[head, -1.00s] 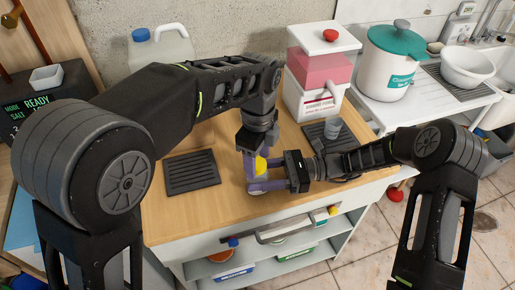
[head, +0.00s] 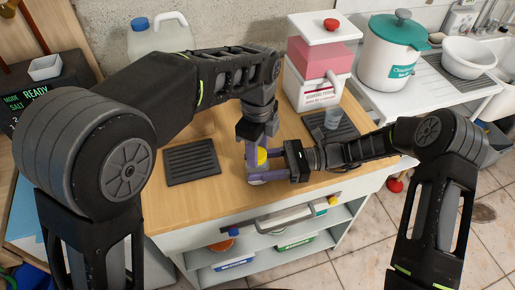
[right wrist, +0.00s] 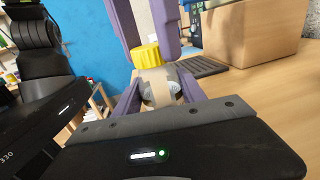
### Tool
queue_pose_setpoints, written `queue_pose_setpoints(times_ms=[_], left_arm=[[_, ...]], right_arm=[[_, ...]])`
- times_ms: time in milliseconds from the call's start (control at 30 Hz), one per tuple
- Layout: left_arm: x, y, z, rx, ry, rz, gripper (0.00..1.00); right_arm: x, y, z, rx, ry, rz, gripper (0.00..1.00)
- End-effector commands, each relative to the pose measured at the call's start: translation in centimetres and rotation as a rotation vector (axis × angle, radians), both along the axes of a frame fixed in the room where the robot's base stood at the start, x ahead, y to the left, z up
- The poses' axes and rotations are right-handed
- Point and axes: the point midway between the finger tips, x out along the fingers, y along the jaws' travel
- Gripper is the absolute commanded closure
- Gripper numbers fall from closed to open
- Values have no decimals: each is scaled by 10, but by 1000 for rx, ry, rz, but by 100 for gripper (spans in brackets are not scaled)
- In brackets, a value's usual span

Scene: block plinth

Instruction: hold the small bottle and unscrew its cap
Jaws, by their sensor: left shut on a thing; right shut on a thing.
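The small bottle (right wrist: 157,87), with a pale, tan-banded body, has a ribbed yellow cap (right wrist: 147,57) on top. In the head view the yellow cap (head: 262,156) shows between purple fingers. My left gripper (head: 257,152) comes down from above and is shut on the cap. Its two purple fingers (right wrist: 148,32) stand either side of the cap in the right wrist view. My right gripper (head: 262,174) reaches in from the right and is shut on the bottle's body. Its fingers hide much of the body.
A dark ribbed mat (head: 191,162) lies left of the grippers on the wooden worktop (head: 185,208). A white jug (head: 160,38) stands at the back left.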

Motion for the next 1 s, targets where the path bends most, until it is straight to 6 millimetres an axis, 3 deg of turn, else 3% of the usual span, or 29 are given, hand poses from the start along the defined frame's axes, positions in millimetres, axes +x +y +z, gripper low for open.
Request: queue_pose_setpoints(times_ms=[233,367,567,1000], left_arm=[[0,0,0,0,-1,9,100],[0,0,0,-1,0,105,100],[0,0,1,-1,0,510,100],[0,-1,4,-1,-1,1640,100]], right_arm=[[0,0,0,0,0,0,100],[0,0,0,0,0,0,100],[0,0,0,0,0,1,100],[0,0,0,0,0,1,100]])
